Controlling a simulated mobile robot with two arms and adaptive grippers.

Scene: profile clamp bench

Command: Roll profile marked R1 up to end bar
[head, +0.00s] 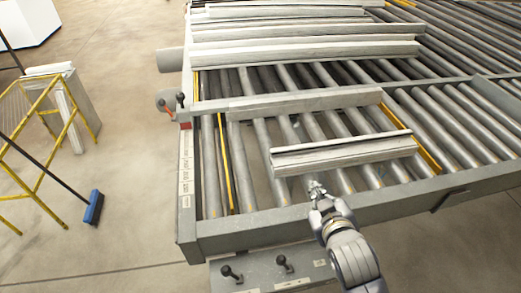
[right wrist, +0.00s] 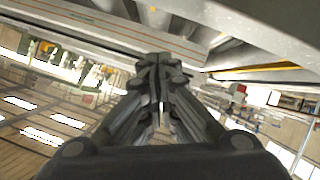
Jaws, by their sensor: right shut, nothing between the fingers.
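A pale grey profile with a dark groove (head: 345,153) lies across the rollers nearest me in the head view. No R1 mark is readable on either, so I cannot tell which one is R1. My right gripper (head: 317,188) is shut and empty, at the near side of the closest profile, left of its middle. Whether it touches the profile is unclear. The shut fingers also show in the right wrist view (right wrist: 160,62). Which bar is the end bar is not clear from any label. My left gripper is out of view.
A grey frame bar (head: 270,229) closes the near side of the roller bench. Several more profiles (head: 305,50) lie at the back. Yellow strips run between rollers. Two dark knobs (head: 228,272) stand on the lower front plate. A yellow stand and a blue broom (head: 94,207) are on the left floor.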

